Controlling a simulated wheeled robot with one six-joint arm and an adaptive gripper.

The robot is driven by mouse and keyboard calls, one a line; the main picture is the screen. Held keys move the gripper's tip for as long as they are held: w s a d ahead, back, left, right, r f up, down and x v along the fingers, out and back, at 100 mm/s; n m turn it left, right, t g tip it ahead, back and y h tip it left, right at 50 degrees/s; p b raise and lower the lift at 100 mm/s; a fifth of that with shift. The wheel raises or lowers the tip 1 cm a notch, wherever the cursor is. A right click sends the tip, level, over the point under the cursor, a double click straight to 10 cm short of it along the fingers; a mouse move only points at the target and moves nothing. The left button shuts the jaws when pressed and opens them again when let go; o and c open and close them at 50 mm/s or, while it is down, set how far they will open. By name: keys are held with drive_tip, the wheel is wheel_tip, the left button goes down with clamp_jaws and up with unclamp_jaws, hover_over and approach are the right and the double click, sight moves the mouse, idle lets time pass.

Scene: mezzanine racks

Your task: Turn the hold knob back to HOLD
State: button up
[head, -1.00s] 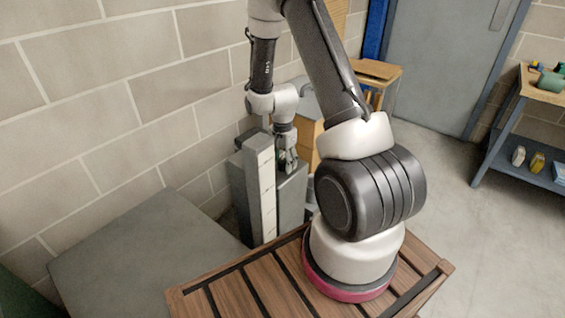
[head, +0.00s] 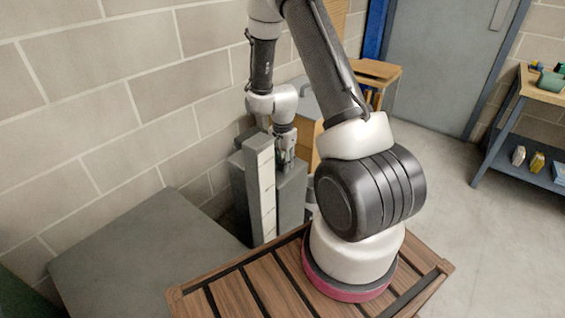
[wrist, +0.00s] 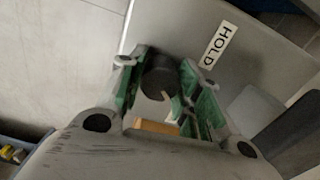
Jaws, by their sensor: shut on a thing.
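The hold knob (wrist: 158,78) is a dark round knob on a grey panel (wrist: 265,62) in the wrist view. A light mark shows on its lower edge, not facing the label. The white HOLD label (wrist: 218,45) is on the panel, to the upper right of the knob. My gripper (wrist: 163,72) has its green-padded fingers on both sides of the knob and is shut on it. In the head view my gripper (head: 284,158) points down at the top of a grey box (head: 291,195); the knob is hidden there.
A tall narrow pale-faced block (head: 262,190) stands just left of my gripper against the brick wall. A grey flat-topped surface (head: 145,260) lies at the front left. A wooden stand (head: 375,72) is behind, and a shelf table (head: 515,125) is at the right. The floor between is open.

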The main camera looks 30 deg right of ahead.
sight(282, 160)
drive_tip(key=n, duration=0.8)
drive_tip(key=shift+n, duration=0.3)
drive_tip(key=n, duration=0.4)
drive_tip(key=shift+n, duration=2.2)
drive_tip(key=o, duration=1.1)
drive_tip(key=shift+c, duration=0.2)
wheel_tip(282, 160, up, 12)
